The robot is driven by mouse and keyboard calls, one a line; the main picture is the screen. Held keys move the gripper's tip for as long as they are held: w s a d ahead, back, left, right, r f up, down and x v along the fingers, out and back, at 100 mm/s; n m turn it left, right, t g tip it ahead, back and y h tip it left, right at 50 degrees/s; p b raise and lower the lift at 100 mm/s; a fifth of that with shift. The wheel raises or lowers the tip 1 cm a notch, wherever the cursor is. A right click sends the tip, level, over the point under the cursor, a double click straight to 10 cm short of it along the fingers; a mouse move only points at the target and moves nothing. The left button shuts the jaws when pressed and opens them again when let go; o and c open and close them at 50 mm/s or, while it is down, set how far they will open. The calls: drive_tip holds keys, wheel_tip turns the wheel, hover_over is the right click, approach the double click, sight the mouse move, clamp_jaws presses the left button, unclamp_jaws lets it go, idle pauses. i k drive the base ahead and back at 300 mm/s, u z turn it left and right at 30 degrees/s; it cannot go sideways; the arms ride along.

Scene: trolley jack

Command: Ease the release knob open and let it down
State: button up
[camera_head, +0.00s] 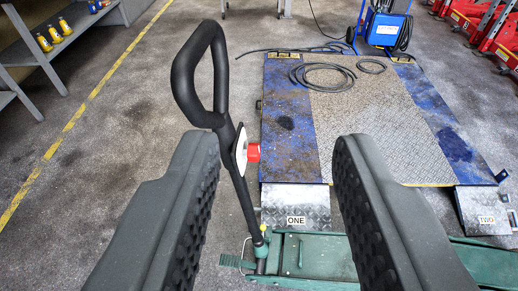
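The trolley jack's green body (315,258) lies low in the lower middle and runs off to the right. Its black handle (222,105) rises from the left end, leaning, with a loop grip on top. A red knob (253,152) sticks out to the right from a pale round disc (240,150) on the handle shaft. My gripper (275,145) is open and empty. In the picture the knob shows between its two dark ridged fingers, nearer the left one. The left finger overlaps close to the shaft; I cannot tell whether they touch.
A blue and metal platform (395,110) with ramps marked ONE (297,210) and TWO (486,212) lies behind the jack. Hoses (325,77) lie on it. A grey shelf (45,45) stands at the left. A blue machine (385,28) and red equipment (490,25) stand behind. Floor at left is clear.

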sight(253, 153)
drive_tip(key=u, duration=1.6)
drive_tip(key=k, duration=0.95)
drive_tip(key=z, duration=1.55)
drive_tip(key=i, duration=1)
